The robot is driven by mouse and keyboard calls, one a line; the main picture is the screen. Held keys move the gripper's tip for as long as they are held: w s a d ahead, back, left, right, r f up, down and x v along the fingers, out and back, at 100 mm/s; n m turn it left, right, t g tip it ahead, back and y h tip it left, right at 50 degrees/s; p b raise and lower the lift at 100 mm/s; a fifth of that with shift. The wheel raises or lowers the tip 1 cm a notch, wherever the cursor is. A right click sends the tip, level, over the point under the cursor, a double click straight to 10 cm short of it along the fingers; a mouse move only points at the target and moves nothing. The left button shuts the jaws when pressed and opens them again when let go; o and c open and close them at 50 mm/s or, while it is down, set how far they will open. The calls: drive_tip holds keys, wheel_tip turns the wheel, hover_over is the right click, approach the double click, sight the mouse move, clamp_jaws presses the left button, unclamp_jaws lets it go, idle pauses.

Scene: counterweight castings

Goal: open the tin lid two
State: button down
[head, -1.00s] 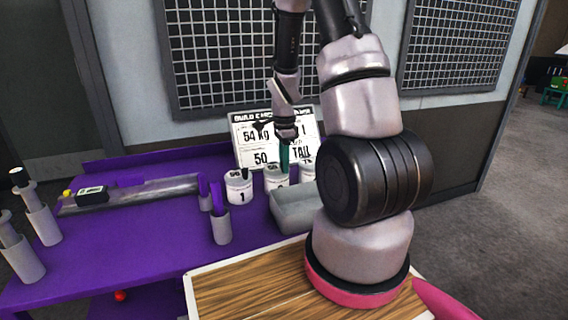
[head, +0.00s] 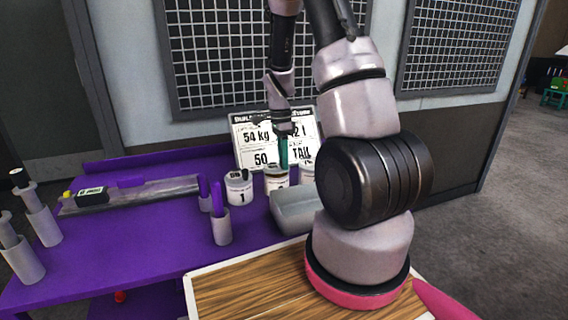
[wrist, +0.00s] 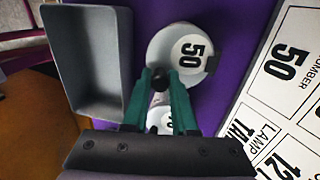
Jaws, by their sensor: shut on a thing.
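Tin two (head: 276,184) is a white tin with a dark band below its top. It stands on the purple bench between tin one (head: 240,190) and a third tin (head: 307,174) partly hidden by my arm. My gripper (head: 284,164) points down over tin two. In the wrist view, the teal fingers of my gripper (wrist: 160,80) are shut on a small black knob (wrist: 160,78). Behind the knob is a round white lid (wrist: 173,48) marked 50, with a dark tab at its right edge. The fingers hide part of the lid, and I cannot tell how far it is raised.
A grey tray (head: 292,212) stands in front of the tins, close to my fingers. A white sign board (head: 255,140) stands behind them. A grey cup with a purple stick (head: 221,228) is at the left front.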

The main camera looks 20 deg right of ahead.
drive_tip(key=g, duration=0.1)
drive_tip(key=w+r+g, duration=0.1)
drive_tip(key=shift+w+r+g, duration=0.1)
drive_tip(key=shift+w+g, duration=0.2)
drive_tip(key=shift+g, duration=0.1)
drive_tip(key=g, duration=0.1)
drive_tip(key=w+r+g, duration=0.1)
drive_tip(key=shift+w+d+g, duration=0.15)
drive_tip(key=shift+w+g, duration=0.1)
drive_tip(key=shift+g, duration=0.15)
drive_tip(key=shift+w+d+r+g+y, duration=0.1)
drive_tip(key=shift+w+r+g+y, duration=0.1)
drive_tip(key=shift+w+g, duration=0.9)
drive_tip(key=shift+w+r+g+y, duration=0.2)
drive_tip(key=shift+w+g, duration=0.35)
drive_tip(key=shift+g, duration=0.95)
drive_tip(key=c, duration=0.7)
unclamp_jaws()
drive_tip(key=shift+r, duration=0.15)
wheel_tip(320, 180, up, 10)
